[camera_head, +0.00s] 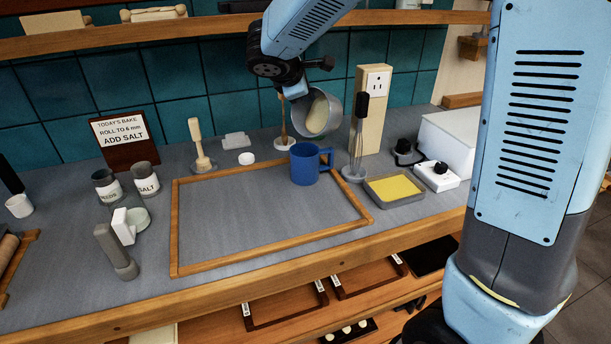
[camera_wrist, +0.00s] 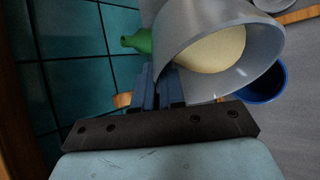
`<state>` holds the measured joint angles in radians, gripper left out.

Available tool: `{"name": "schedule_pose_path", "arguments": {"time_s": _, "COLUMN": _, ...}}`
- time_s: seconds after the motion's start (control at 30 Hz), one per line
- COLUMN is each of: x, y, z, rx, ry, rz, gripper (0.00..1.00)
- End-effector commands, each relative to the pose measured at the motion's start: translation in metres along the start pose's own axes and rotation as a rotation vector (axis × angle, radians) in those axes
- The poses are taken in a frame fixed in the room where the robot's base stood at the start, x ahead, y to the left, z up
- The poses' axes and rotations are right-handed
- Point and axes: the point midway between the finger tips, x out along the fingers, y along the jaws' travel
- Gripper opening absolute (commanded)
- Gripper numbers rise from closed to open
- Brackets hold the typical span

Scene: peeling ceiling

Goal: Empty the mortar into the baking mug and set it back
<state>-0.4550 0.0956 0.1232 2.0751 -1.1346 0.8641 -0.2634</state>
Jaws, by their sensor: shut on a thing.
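My gripper (camera_head: 297,92) is shut on the grey mortar (camera_head: 333,118) and holds it in the air above the counter. The mortar is tilted, and a pale mass (camera_head: 317,110) shows inside it. The blue mug (camera_head: 304,166) stands upright on the counter, below and slightly left of the mortar, with its handle to the right. The mug (camera_wrist: 266,86) shows partly behind the mortar's rim.
A wood-framed board area (camera_head: 265,215) lies mostly clear in front of the mug. A whisk (camera_head: 358,140) stands upright right of the mug, near a yellow-filled tray (camera_head: 393,188) and an outlet post (camera_head: 371,105). Labelled jars (camera_head: 146,180) and a sign (camera_head: 123,138) stand left.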

Motion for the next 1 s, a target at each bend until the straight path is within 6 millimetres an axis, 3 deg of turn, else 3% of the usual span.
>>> {"name": "schedule_pose_path", "arguments": {"time_s": 1.0, "x": -0.019, "y": -0.013, "z": -0.017, "rx": -0.074, "ry": -0.18, "rz": 0.225, "gripper": 0.0}}
